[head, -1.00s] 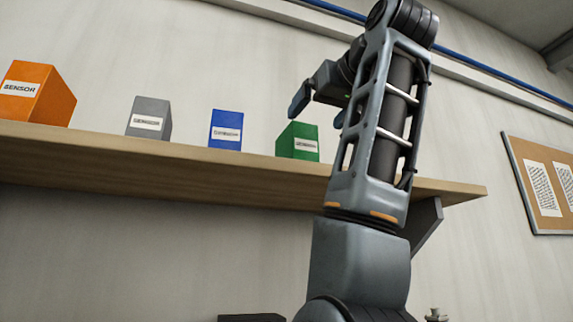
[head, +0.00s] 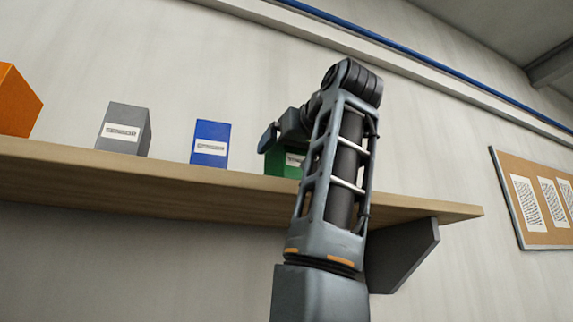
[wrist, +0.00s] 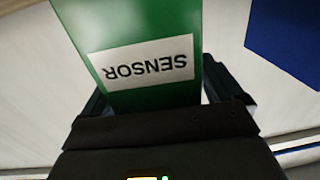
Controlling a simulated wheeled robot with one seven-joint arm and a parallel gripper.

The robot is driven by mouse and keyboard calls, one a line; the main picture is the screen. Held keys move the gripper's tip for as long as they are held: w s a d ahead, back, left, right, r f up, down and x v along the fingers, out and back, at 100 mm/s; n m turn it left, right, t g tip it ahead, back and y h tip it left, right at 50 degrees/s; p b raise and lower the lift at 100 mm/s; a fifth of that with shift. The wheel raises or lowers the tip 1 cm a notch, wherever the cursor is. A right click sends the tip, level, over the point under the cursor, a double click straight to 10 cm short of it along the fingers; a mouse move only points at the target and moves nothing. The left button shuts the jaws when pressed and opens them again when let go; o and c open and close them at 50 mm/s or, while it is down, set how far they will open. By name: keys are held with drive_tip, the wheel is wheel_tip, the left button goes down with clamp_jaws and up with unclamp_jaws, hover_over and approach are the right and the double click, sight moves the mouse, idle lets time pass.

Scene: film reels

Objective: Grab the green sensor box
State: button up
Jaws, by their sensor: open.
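The green sensor box (head: 281,162) stands on the wooden shelf, partly hidden behind my arm in the head view. In the wrist view the green box (wrist: 125,22) fills the upper middle, its white label reading "SENSOR" upside down. My gripper (wrist: 155,95) is open, with one dark finger on each side of the box's near end. A narrow gap shows beside the right finger; I cannot tell whether either finger touches the box. In the head view my gripper (head: 270,137) is at the box's upper left, and its fingertips are mostly hidden.
The blue box (head: 210,144) stands left of the green one and also shows in the wrist view (wrist: 290,42). A grey box (head: 124,130) and an orange box (head: 17,103) stand farther left on the shelf (head: 120,180). A wall is behind.

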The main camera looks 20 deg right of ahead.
drive_tip(key=shift+w, duration=0.25)
drive_tip(key=shift+c, duration=0.3)
drive_tip(key=c, duration=1.1)
drive_tip(key=shift+c, duration=0.2)
